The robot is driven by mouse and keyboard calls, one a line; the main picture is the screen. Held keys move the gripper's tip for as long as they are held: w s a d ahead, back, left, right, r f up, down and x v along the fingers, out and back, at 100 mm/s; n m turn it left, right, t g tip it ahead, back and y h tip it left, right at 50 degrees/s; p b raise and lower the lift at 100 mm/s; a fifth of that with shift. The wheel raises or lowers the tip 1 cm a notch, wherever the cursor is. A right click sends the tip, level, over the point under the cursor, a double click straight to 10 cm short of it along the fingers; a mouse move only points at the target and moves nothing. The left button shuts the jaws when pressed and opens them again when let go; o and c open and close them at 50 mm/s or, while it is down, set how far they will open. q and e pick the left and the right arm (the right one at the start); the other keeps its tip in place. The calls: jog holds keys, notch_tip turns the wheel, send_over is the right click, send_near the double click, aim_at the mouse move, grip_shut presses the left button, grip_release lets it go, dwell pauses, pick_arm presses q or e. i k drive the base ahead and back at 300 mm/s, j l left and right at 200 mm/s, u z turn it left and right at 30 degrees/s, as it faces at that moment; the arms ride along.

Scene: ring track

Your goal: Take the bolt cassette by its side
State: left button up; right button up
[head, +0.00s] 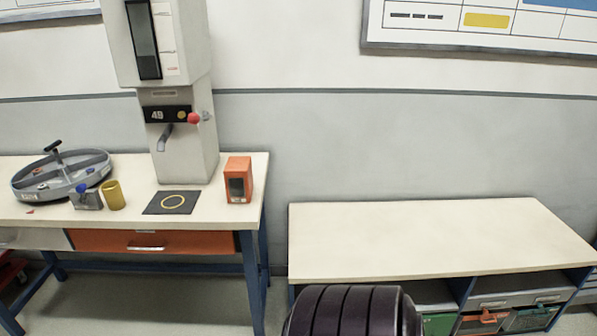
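An orange upright box with a dark front window, which looks like the bolt cassette (238,181), stands on the left workbench. It is near the right end of the bench top, to the right of the dark mat under the press. Its front and one side show, and nothing touches it. Neither of my grippers is in view.
The workbench (120,221) also bears a round grey tray (55,187), a small grey block with a blue knob (87,199), a brass cup (114,195), a press (181,130) and a black mat (155,207) with a ring (173,202). A lower bench (430,235) stands clear at right.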

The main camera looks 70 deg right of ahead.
aim_at(238, 174)
jog(key=l+z, duration=0.15)
jog(key=z, duration=1.75)
jog(key=i+z, duration=0.2)
jog(key=i, duration=0.05)
